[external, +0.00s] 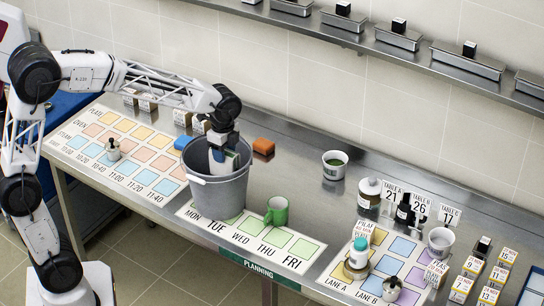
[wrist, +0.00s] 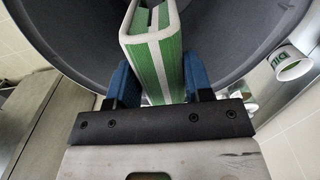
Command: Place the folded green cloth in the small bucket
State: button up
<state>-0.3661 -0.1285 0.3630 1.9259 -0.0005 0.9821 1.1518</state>
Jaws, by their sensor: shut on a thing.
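The small bucket (external: 217,199) is grey and stands upright on the steel counter, at the MON and TUE end of the planning sheet. My gripper (external: 221,152) points down into its mouth. The gripper is shut on the folded green cloth (external: 230,163), which has green and white stripes. In the wrist view the cloth (wrist: 153,50) is held between the blue fingers of my gripper (wrist: 155,82), with the dark inside of the bucket (wrist: 230,35) around it. The cloth is within the bucket's mouth. I cannot tell whether it touches the bottom.
A green mug (external: 277,211) stands right of the bucket. An orange block (external: 264,147) and a blue item (external: 182,143) lie behind it. A white cup (external: 335,165) stands farther right. Bottles and cards crowd the right end. The counter between the orange block and white cup is clear.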

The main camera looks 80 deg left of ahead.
notch_tip(320, 180, down, 9)
dwell(0.3)
jog(key=shift+f, duration=0.2)
jog(key=shift+f, duration=1.8)
jog(key=shift+f, duration=0.1)
jog(key=o, duration=1)
jog(key=shift+c, duration=0.2)
notch_tip(320, 180, up, 12)
jog(key=shift+r, duration=0.1)
